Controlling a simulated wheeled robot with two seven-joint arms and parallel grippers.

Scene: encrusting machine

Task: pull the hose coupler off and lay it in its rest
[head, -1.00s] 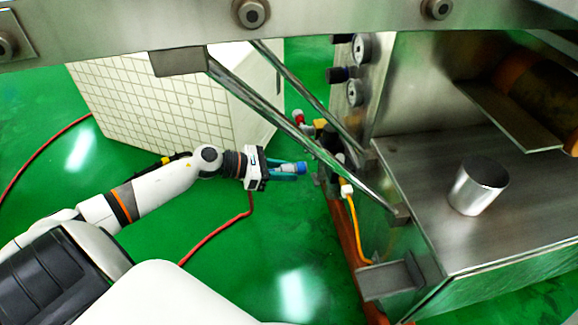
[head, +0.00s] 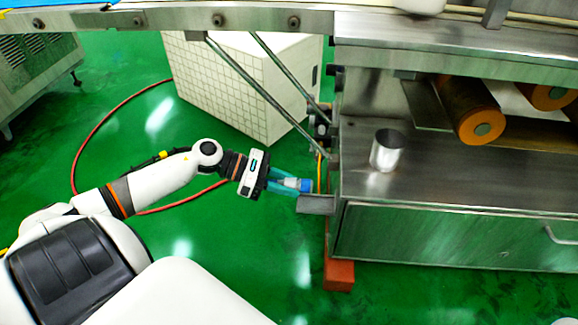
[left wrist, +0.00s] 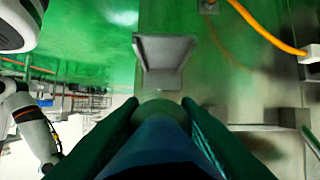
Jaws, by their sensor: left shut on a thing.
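The hose coupler (head: 306,185), with a blue end, is held in my left gripper (head: 288,184). The teal fingers are shut on it. In the left wrist view the coupler (left wrist: 155,150) fills the lower middle, between the two dark green fingers. A grey metal rest (head: 316,205), a small open tray, sticks out from the machine's left side. The coupler is just left of and above it in the head view, with a gap I cannot judge. The rest (left wrist: 164,58) appears empty straight ahead in the left wrist view. My right gripper is not in view.
A steel machine (head: 450,190) with a metal cup (head: 388,150) on its ledge stands at the right. Slanted struts (head: 262,85) hang above my gripper. A white tiled box (head: 245,90) stands behind. A red hose (head: 84,150) curves over the open green floor.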

